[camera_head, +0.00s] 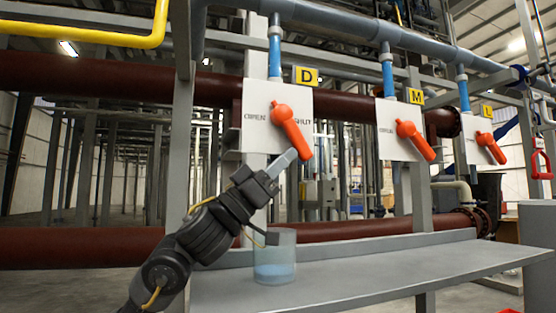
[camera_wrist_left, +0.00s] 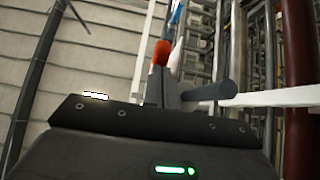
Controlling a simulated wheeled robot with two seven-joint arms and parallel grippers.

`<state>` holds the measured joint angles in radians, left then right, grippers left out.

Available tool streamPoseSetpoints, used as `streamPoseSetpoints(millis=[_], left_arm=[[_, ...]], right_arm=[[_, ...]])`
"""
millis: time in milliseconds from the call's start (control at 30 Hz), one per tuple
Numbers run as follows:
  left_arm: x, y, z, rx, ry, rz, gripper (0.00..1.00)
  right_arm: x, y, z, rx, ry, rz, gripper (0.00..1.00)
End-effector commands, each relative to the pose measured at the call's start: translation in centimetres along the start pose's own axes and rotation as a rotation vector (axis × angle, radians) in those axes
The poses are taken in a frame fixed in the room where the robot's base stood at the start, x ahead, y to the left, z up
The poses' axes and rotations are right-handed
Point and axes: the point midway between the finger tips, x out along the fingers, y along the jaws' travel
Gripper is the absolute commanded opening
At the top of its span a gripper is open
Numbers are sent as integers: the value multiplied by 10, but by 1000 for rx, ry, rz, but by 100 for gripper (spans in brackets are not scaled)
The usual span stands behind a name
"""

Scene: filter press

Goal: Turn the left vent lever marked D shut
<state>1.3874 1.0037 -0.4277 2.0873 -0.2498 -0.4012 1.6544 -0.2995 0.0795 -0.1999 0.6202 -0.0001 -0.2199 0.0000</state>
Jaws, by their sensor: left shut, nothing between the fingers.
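The orange lever D (camera_head: 291,129) is on a white plate (camera_head: 262,140) under a yellow tag marked D (camera_head: 307,76). The plate reads OPEN at left and SHUT at right. The lever points down and to the right, partly over the word SHUT. My left gripper (camera_head: 290,156) is shut and empty, its tips close to the lever's lower end; I cannot tell whether they touch. In the left wrist view, the left gripper's fingers (camera_wrist_left: 162,88) are together, with an orange piece of the lever (camera_wrist_left: 161,53) just beyond them. My right gripper is not in view.
Similar orange levers marked M (camera_head: 414,141) and L (camera_head: 491,148) are to the right, both pointing down-right. A clear beaker with bluish liquid (camera_head: 274,257) stands on the grey shelf (camera_head: 380,276) below, close to my left arm. Dark red pipes run behind.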

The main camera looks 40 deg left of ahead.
Motion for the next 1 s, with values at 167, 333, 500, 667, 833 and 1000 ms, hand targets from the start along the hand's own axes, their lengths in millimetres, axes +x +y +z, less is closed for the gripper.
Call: streamPoseSetpoints(millis=[167,333,500,667,833,1000], left_arm=[[2,0,2,-2,0,0,0],[2,0,2,-1,0,0,0],[2,0,2,-1,0,0,0],[-2,0,3,0,0,0,0],[-28,0,5,2,0,-1,0],[-64,-1,7,3,-2,-3,0]], right_arm=[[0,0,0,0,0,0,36],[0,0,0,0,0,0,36],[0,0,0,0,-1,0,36],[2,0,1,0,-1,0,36],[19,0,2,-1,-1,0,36],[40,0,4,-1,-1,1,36]])
